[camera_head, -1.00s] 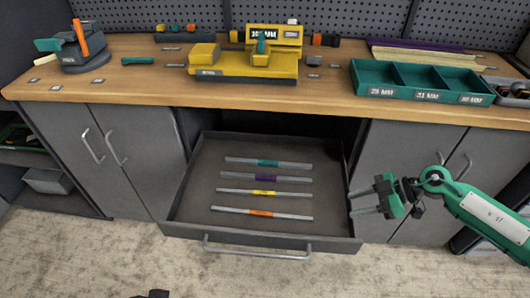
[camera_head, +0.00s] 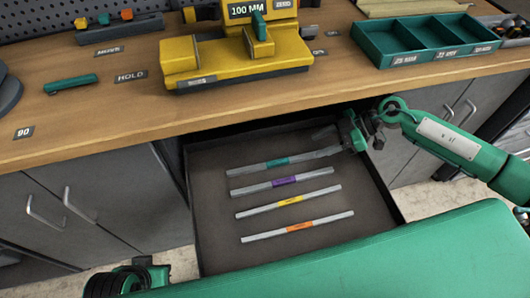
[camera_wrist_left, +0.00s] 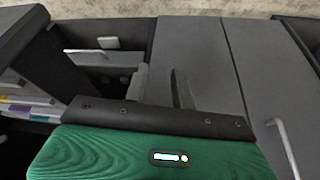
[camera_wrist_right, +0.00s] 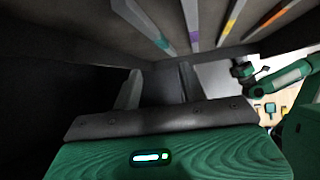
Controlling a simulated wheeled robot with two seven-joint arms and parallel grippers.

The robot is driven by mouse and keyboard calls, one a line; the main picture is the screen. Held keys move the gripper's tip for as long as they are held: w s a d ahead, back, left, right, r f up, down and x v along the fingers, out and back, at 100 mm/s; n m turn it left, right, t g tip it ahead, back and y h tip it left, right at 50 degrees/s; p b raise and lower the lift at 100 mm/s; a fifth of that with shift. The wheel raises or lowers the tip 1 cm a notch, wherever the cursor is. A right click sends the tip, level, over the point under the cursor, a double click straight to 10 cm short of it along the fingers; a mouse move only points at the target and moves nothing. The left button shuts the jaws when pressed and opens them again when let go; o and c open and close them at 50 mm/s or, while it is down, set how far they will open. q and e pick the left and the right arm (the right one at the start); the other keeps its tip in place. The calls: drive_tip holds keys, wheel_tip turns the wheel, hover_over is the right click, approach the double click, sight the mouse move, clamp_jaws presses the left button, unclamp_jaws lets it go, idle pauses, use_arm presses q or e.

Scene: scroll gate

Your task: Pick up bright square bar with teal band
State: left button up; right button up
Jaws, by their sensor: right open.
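The bright square bar with the teal band (camera_head: 249,167) lies in the open drawer, the farthest back of several banded bars. It also shows at the top of the right wrist view (camera_wrist_right: 140,20). My right gripper (camera_head: 326,143) is open and empty at the bar's right end, its fingers pointing left. In the head view I cannot tell whether they touch the bar. In the right wrist view the fingers (camera_wrist_right: 158,88) stand apart with nothing between them. My left gripper (camera_wrist_left: 163,88) is open and empty near the cabinet doors, away from the bars.
Bars with purple (camera_head: 284,180), yellow (camera_head: 291,200) and orange (camera_head: 300,225) bands lie in front within the drawer (camera_head: 215,250). The worktop edge overhangs the drawer's back. A yellow gauge (camera_head: 235,62) and a teal divided tray (camera_head: 385,55) stand above. My green arm crosses the drawer's front right.

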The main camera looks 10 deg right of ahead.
drive_tip(key=shift+w+a+f, duration=0.2)
drive_tip(key=shift+a, duration=0.15)
approach(280, 161)
drive_tip(key=b+x, duration=0.1)
drive_tip(key=x, duration=0.2)
drive_tip(key=shift+f, duration=0.1)
drive_tip(key=x, duration=0.5)
drive_tip(key=shift+b, duration=0.4)
use_arm(q)
drive_tip(key=w+d+t, duration=0.1)
drive_tip(key=d, duration=0.1)
drive_tip(key=w+d+f+t+h, duration=0.1)
drive_tip(key=w, duration=0.1)
drive_tip(key=shift+d+f+m+t, duration=0.1)
drive_tip(key=shift+d+m+t, duration=0.2)
drive_tip(key=shift+d, duration=0.05)
use_arm(e)
drive_tip(key=shift+c, duration=0.2)
